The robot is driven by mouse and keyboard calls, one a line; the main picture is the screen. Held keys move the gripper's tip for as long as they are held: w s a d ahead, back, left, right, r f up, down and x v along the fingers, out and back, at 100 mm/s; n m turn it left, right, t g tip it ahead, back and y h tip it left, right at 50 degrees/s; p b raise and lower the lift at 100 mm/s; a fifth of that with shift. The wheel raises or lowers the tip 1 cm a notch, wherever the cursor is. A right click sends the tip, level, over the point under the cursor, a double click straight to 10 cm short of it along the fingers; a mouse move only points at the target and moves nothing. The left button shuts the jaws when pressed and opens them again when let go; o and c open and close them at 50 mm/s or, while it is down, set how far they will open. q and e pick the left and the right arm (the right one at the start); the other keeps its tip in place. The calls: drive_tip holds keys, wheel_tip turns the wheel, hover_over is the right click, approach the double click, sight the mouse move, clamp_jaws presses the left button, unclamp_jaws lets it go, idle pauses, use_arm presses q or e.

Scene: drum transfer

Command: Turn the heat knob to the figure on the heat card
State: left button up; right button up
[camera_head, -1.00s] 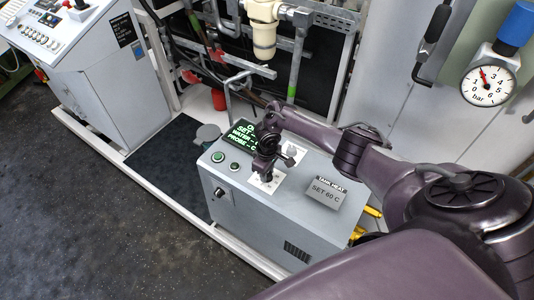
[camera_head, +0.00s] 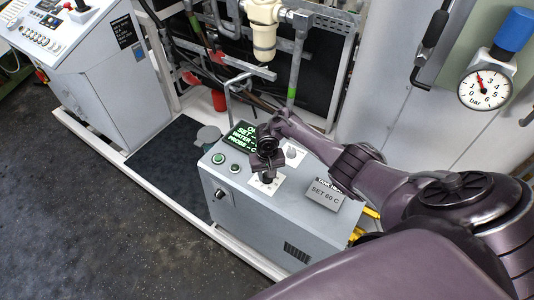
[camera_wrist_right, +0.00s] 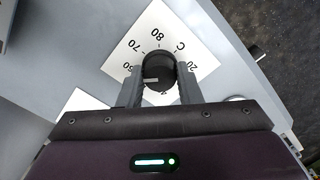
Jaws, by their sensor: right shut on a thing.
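The heat card (camera_head: 323,193) stands on the grey cabinet's top at the right and reads SET 60 C. The heat knob (camera_wrist_right: 158,66) is black and round with a pale mark, on a white dial plate (camera_wrist_right: 182,32) with figures such as 60, 70 and 80. My right gripper (camera_wrist_right: 158,88) is shut on the knob, one finger on each side. The pale mark points left in the wrist view; the exact figure it meets I cannot tell. In the head view the right gripper (camera_head: 267,178) covers most of the knob. My left gripper is out of view.
A dark screen (camera_head: 241,136) with green text, partly hidden by my right arm, stands behind the gripper. A second white plate with a grey knob (camera_head: 292,153) lies behind it. Green buttons (camera_head: 218,158) are at the cabinet's left. A pressure gauge (camera_head: 485,82) hangs at the right.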

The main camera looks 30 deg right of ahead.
drive_tip(key=shift+w+r+m, duration=0.1)
drive_tip(key=shift+w+m, duration=0.05)
drive_tip(key=shift+m, duration=0.15)
drive_tip(key=o, duration=1)
drive_tip(key=shift+c, duration=0.2)
wheel_tip(320, 180, up, 8)
drive_tip(key=shift+f, duration=0.1)
drive_tip(key=shift+f, duration=0.1)
